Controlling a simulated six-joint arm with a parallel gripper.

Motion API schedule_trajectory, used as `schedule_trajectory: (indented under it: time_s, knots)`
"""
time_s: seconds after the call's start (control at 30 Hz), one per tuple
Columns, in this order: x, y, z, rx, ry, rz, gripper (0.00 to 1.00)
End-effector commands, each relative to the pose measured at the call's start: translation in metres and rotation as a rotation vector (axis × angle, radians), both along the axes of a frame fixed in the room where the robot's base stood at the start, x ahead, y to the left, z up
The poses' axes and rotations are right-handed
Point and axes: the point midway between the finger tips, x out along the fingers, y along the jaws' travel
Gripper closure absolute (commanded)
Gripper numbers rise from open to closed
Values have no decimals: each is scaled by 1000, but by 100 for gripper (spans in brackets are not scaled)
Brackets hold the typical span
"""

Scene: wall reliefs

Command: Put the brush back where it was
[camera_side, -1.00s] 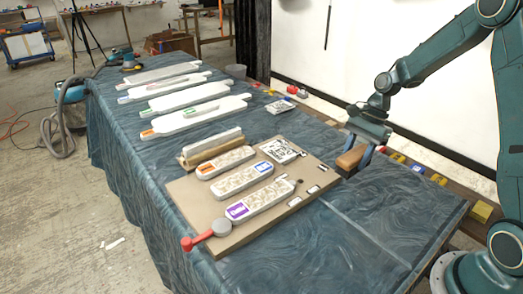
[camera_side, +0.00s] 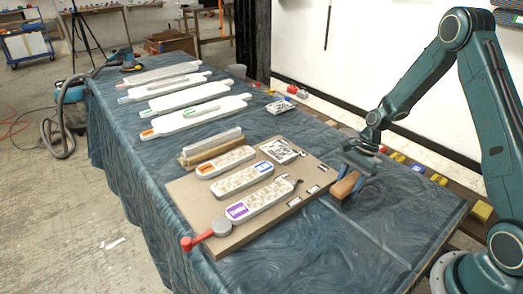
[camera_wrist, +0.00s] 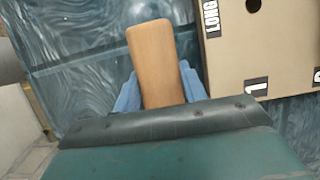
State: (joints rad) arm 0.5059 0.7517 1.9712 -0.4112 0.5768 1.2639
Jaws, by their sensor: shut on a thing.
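The brush shows as a wooden block (camera_side: 345,184) at the right edge of the tan board, over the blue cloth. My gripper (camera_side: 352,178) is shut on it, with a blue finger on each side. In the wrist view the brush's plain wooden face (camera_wrist: 157,62) sticks out beyond the fingers of my gripper (camera_wrist: 157,92), beside the board's edge. Its bristle side is hidden. I cannot tell whether it touches the cloth.
Long white panels (camera_side: 195,120) lie farther back. Small yellow and blue blocks (camera_side: 417,169) line the wall side. The near right cloth is clear.

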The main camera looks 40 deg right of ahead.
Motion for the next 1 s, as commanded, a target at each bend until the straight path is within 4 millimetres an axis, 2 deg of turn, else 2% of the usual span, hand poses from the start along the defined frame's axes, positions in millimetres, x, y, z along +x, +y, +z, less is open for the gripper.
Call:
schedule_trajectory:
  time_s: [0.23,0.7,0.73,0.8,0.83,1.0]
  knots:
    - [0,0,-23,0,0,1,77]
    - [0,0,-28,0,0,0,77]
    - [0,0,-28,-1,0,0,54]
    - [0,0,-28,-1,0,0,41]
    - [0,0,-28,-1,0,0,37]
    - [0,0,-28,0,0,0,37]
